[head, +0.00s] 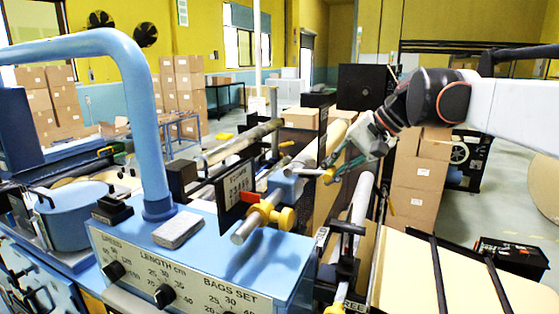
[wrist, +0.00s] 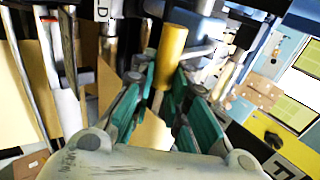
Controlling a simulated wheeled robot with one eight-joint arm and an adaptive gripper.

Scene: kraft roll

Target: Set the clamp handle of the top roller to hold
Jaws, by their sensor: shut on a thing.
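The clamp handle of the top roller has a yellow grip, which shows in the wrist view (wrist: 172,48) between the green finger pads. In the head view the end of the yellow grip (head: 328,177) shows at my fingertips. A grey lever runs left from it to a blue clamp block (head: 286,184) on a grey bar. My gripper (head: 335,168) is shut on the yellow grip; its fingers also show in the wrist view (wrist: 165,95). The fingers and the view angle hide part of the handle.
A blue machine panel (head: 200,265) with knobs stands at front left. A dark sign plate (head: 235,190) and a yellow collar (head: 270,215) sit left of the clamp. A lower clamp with a partly visible "FREE" label (head: 352,304) is below. Stacked cartons (head: 415,185) stand behind my gripper.

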